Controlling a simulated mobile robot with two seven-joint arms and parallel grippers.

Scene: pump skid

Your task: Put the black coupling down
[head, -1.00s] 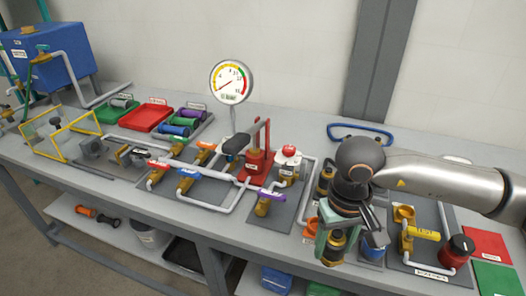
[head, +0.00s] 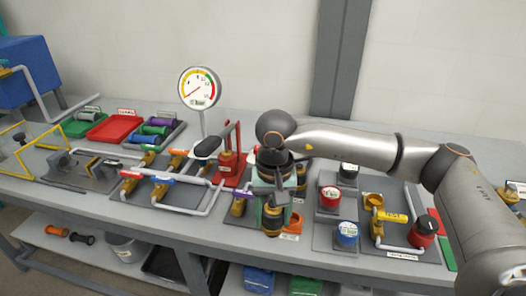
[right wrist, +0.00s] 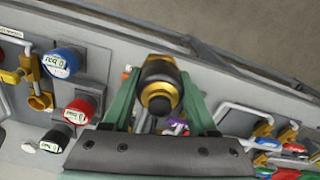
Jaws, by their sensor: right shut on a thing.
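My right gripper (head: 272,203) has teal fingers and points down over the front part of the bench. It is shut on the black coupling (head: 273,222), which is dark with brass-coloured bands. In the right wrist view the coupling (right wrist: 158,82) sits between the two fingers, its round end towards the camera. In the head view the gripper hides part of it and part of the bench behind. I cannot tell whether its lower end touches anything. My left gripper is not in view.
Right of the gripper stand capped pieces: red (head: 330,197), blue (head: 346,233) and black (head: 348,172). Left are a red pump (head: 230,168), white pipework and a gauge (head: 199,88). An orange piece (head: 293,223) lies close by.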

